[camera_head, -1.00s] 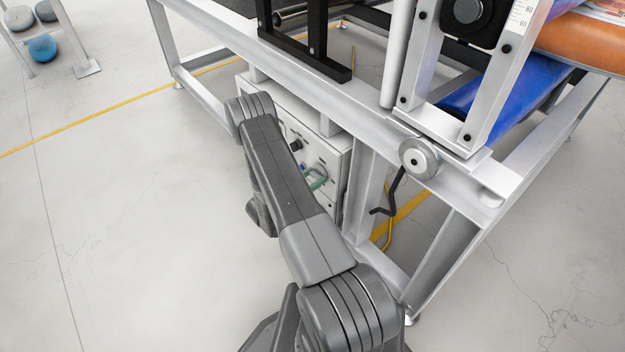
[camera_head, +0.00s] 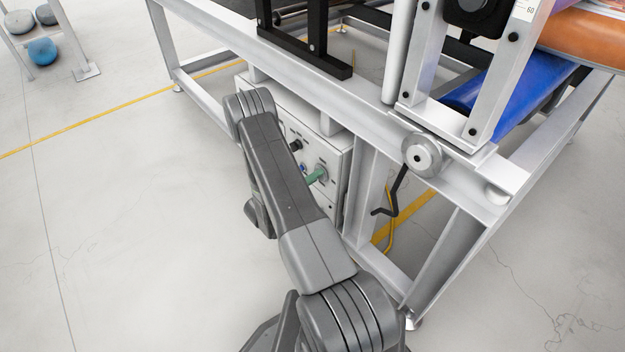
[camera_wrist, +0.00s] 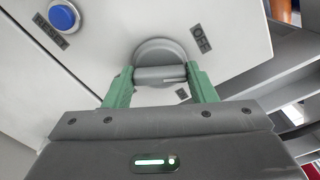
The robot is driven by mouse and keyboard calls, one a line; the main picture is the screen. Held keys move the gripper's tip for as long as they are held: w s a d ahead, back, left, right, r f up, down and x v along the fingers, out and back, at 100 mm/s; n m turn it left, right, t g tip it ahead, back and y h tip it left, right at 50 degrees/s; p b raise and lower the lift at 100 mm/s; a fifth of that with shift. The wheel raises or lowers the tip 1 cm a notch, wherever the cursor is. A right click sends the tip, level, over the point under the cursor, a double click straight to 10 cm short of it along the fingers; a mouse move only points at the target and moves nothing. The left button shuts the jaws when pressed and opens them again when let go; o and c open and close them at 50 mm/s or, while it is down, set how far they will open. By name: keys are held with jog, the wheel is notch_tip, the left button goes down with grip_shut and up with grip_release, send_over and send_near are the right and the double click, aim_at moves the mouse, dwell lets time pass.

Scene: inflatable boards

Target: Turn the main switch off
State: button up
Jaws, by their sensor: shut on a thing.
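The main switch (camera_wrist: 160,50) is a grey round knob with a raised bar grip across it, on a pale panel in the wrist view. My gripper (camera_wrist: 160,74) has its two green fingers shut on the ends of the bar, one on each side. The bar lies almost level in this view. An OFF label (camera_wrist: 201,38) is to the upper right of the knob. A second dark label (camera_wrist: 182,94) sits below right and cannot be read. In the head view my green gripper fingers (camera_head: 317,176) are at the cabinet face; the knob is hidden or too small there.
A blue push button (camera_wrist: 63,16) is at the upper left of the panel. The white cabinet (camera_head: 335,160) stands under the metal machine frame (camera_head: 365,125). A crank handle (camera_head: 398,190) hangs right of it. Clear floor (camera_head: 130,220) lies to the left.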

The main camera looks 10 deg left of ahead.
jog(key=n, duration=0.5)
jog(key=shift+n, duration=0.4)
dwell(0.3)
jog(key=o, duration=1)
jog(key=shift+a, duration=0.1)
jog(key=p+v, duration=0.1)
jog(key=v, duration=1.2)
jog(key=shift+s+a+p, duration=0.15)
jog(key=shift+s+p, duration=0.15)
jog(key=shift+p, duration=0.1)
